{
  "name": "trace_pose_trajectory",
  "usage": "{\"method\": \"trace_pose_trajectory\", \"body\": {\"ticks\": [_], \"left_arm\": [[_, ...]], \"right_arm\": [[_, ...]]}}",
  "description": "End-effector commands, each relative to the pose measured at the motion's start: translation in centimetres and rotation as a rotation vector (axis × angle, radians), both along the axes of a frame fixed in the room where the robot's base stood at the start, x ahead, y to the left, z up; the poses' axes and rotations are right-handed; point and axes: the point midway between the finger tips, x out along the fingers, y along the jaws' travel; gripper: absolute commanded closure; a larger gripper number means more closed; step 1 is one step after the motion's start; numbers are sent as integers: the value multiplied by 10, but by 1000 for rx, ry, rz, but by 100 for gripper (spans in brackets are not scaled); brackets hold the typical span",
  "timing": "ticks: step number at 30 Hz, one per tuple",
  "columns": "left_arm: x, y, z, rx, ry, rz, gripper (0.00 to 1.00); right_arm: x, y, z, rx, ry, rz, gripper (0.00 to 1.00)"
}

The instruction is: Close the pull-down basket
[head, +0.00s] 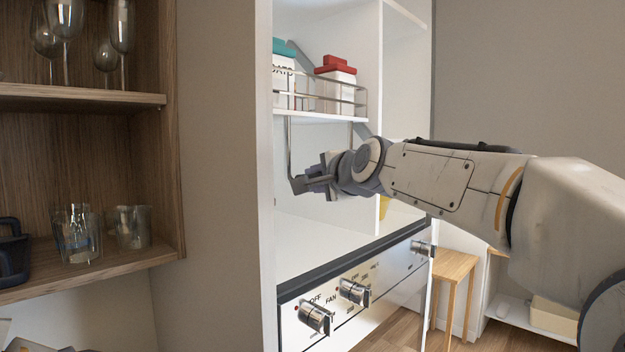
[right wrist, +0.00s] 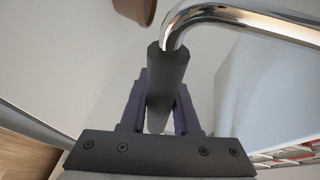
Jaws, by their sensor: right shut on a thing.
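The pull-down basket (head: 340,102) is a wire-railed shelf inside the white cabinet. It holds a white container with a teal lid (head: 284,72) and white containers with red lids (head: 337,78). A metal handle bar hangs below the basket (head: 289,150). My right gripper (head: 308,180) is at the lower end of this bar. In the right wrist view, its fingers (right wrist: 160,108) are shut on the dark grip (right wrist: 168,75) of the bent chrome handle (right wrist: 235,18). My left gripper is not in view.
Wooden shelves with glasses (head: 75,232) stand at the left. Below the basket is a counter with a dark edge and several control knobs (head: 314,317). A wooden stool (head: 452,270) stands at the right. The cabinet's side wall (head: 264,200) is close to my right gripper.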

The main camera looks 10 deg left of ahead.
Motion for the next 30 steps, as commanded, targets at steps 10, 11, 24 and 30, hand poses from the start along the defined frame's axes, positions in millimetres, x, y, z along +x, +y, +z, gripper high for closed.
{"method": "trace_pose_trajectory", "body": {"ticks": [10,11,24,30], "left_arm": [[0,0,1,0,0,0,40],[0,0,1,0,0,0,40],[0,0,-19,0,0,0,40],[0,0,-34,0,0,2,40]], "right_arm": [[0,-1,6,8,-12,-2,41],[0,-1,6,8,-12,-2,41],[-30,-19,9,8,-14,-2,41],[-56,-35,14,8,-14,-2,41]]}}
